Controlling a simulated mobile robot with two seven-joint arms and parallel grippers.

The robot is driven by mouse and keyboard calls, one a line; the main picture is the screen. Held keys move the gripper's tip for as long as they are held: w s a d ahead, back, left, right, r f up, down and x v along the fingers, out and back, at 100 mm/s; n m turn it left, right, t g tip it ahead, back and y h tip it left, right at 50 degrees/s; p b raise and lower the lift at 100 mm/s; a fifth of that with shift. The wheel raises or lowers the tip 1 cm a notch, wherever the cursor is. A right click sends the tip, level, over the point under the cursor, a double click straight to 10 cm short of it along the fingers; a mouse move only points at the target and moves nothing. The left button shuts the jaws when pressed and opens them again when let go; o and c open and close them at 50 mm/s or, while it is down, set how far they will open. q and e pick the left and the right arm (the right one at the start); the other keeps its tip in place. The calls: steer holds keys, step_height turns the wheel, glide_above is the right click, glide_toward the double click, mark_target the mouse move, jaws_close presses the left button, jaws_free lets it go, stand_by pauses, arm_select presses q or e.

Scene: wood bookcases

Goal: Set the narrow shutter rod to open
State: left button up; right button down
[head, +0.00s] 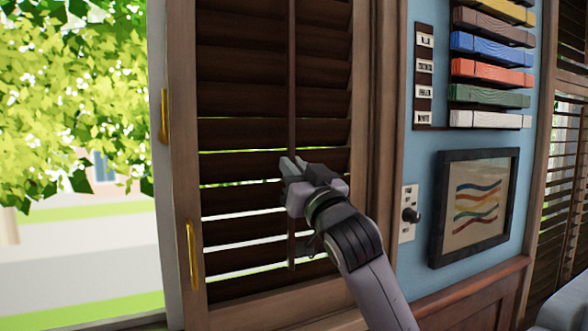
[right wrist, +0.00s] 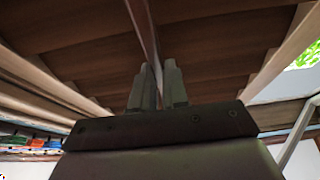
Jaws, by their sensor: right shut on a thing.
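The narrow shutter rod (head: 292,85) is a thin dark wooden strip that runs vertically down the middle of the dark shutter slats (head: 240,100). My right gripper (head: 290,167) is at the rod in its lower half and is shut on it. In the right wrist view the rod (right wrist: 146,35) runs down between the two fingers (right wrist: 159,85). The upper slats look nearly closed. The lower slats show bright gaps between them. The part of the rod at the fingers is hidden by my gripper. My left gripper is not in view.
A wooden frame (head: 184,130) with yellow handles (head: 192,255) borders the shutter on the left. To the right are a switch plate (head: 407,213), a framed picture (head: 474,203) and a rack of coloured slats (head: 490,75). An open window shows foliage at left.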

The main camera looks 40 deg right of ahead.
steer(key=f, duration=0.1)
steer(key=f+b, duration=0.1)
steer(key=s+f+b, duration=0.1)
steer(key=f, duration=0.1)
steer(key=shift+a, duration=0.25)
steer(key=c, duration=1.1)
jaws_free()
steer(key=shift+c, duration=0.2)
steer(key=shift+s, duration=0.1)
steer(key=b+v, duration=0.2)
steer(key=v, duration=0.5)
steer(key=shift+s, duration=0.1)
